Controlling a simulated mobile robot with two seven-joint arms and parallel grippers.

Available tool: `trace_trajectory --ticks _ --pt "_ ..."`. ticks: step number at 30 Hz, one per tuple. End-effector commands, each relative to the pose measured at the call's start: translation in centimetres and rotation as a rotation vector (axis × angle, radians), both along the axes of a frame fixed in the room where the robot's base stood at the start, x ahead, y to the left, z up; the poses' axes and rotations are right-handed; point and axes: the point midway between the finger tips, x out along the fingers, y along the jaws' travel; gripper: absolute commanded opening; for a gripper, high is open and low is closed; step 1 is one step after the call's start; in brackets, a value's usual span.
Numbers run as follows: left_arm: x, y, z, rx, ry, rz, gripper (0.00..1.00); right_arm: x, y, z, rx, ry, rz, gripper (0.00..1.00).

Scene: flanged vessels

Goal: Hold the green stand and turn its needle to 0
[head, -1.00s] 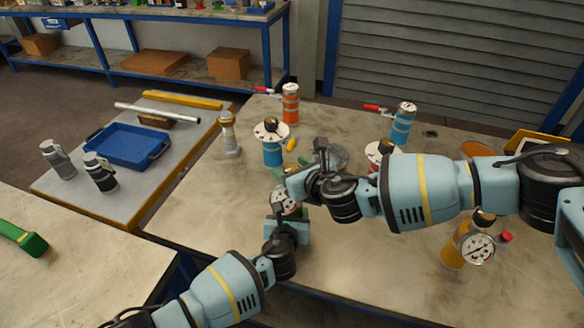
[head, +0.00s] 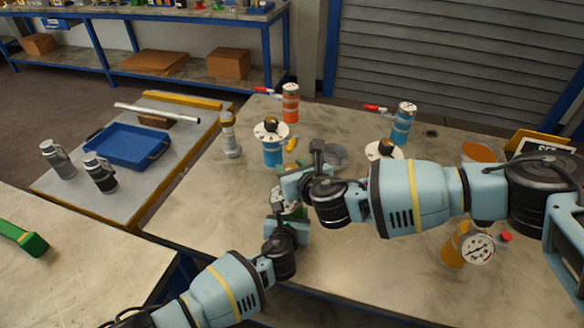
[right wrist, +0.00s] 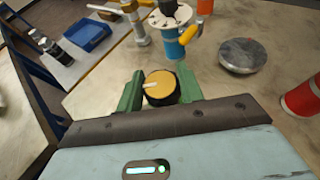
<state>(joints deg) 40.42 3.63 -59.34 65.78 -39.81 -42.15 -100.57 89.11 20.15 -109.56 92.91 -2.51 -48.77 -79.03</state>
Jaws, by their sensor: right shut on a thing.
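The green stand is mostly hidden behind my grippers in the head view. Its white dial (head: 279,199) shows between them, but the needle is too small to read. My right gripper (head: 291,186) is above it. In the right wrist view its green fingers (right wrist: 160,92) are shut on a black knob with a yellow top and a white mark (right wrist: 161,86). My left gripper (head: 285,218) is low at the dial's near side, around where the stand's body is. Its fingertips are hidden, so I cannot tell whether it grips.
A blue stand (head: 272,153) with a white dial is just behind. A yellow stand (head: 453,250) with a round gauge (head: 478,249) is at the right. The front of the table is clear.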

Motion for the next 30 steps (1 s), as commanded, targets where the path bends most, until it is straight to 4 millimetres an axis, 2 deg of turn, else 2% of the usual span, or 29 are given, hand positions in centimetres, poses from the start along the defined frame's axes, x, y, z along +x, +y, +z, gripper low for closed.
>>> trace_trajectory --ticks 13,26,27,30 --pt "-0.05 -0.01 -0.06 0.001 0.001 0.000 0.15 0.02 0.04 0.01 0.001 0.001 -0.303 0.14" --pt "-0.05 -0.01 -0.06 0.001 0.001 0.000 0.15 0.02 -0.04 0.09 0.000 0.000 -0.344 0.14" --pt "-0.05 -0.01 -0.06 0.001 0.001 0.000 0.15 0.03 -0.04 0.09 0.000 0.000 -0.343 0.40" --pt "-0.05 -0.01 -0.06 0.001 0.001 0.000 0.15 0.02 -0.04 0.09 0.000 0.000 -0.343 0.53"
